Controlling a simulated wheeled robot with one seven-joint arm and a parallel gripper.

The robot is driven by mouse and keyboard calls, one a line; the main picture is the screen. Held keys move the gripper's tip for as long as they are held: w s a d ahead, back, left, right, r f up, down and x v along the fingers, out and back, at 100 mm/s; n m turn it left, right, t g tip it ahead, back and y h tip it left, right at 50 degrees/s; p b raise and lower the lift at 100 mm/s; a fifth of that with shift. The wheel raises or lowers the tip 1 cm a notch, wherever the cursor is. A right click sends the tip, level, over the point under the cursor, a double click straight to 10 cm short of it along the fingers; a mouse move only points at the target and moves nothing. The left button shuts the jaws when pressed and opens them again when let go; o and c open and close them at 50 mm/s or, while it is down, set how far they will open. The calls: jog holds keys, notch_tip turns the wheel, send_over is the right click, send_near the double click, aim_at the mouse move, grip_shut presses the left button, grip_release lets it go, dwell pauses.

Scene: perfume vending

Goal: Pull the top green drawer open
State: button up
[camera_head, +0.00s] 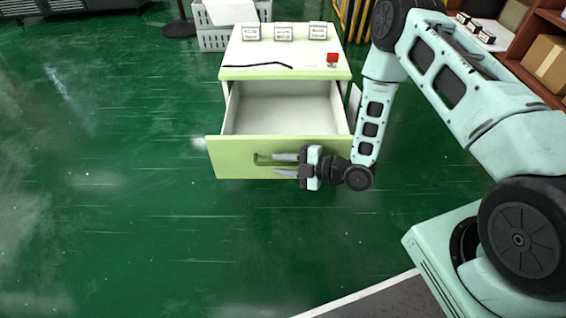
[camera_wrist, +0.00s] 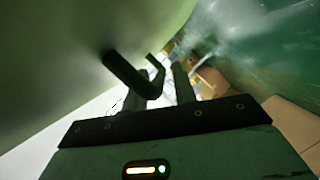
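The top green drawer (camera_head: 235,158) is pulled well out of the cabinet in the head view, and its inside looks empty. Its dark green handle (camera_head: 259,160) is on the front panel. My gripper (camera_head: 275,165) is at the handle, with its two grey fingers pointing left and a gap between them. In the wrist view the handle (camera_wrist: 130,76) shows as a dark bent bar close to the fingers, beside the pale drawer front. The fingers look apart; whether they touch the handle cannot be told. My gripper hides the handle's right part.
The cabinet top (camera_head: 275,57) holds several small white boxes, a red item (camera_head: 332,58) and a dark thin rod (camera_head: 258,65). A shelf with a cardboard box (camera_head: 548,60) stands at the right. A white crate (camera_head: 213,38) is behind. The green floor at left is free.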

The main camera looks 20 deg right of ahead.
dwell(0.4)
jog(key=p+v, duration=0.5)
jog(key=v, duration=1.2)
jog(key=shift+d, duration=0.2)
jog(key=shift+s, duration=0.15)
